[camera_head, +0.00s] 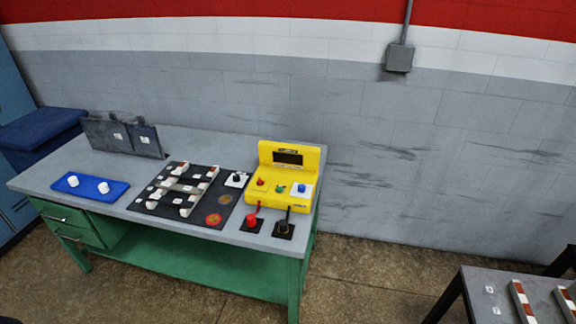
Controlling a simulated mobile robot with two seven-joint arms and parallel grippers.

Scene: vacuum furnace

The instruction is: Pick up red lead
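A red lead (251,219) with a red knob-like end stands on a small dark square pad near the front right of the workbench. A short red cable runs from it up toward the yellow meter box (284,177). A black lead (284,226) stands on a similar dark pad just to its right, with a dark cable toward the box. The box has a dark display and red, green and blue parts on its front. Neither of my grippers shows in the head view, and nothing touches the red lead.
The grey-topped green workbench (60,165) also bears a dark board (208,213) with pale and brown pieces, a blue tray (72,189) with two white pieces, and a dark upright panel (98,133). A second table (487,305) stands at lower right. Floor between is clear.

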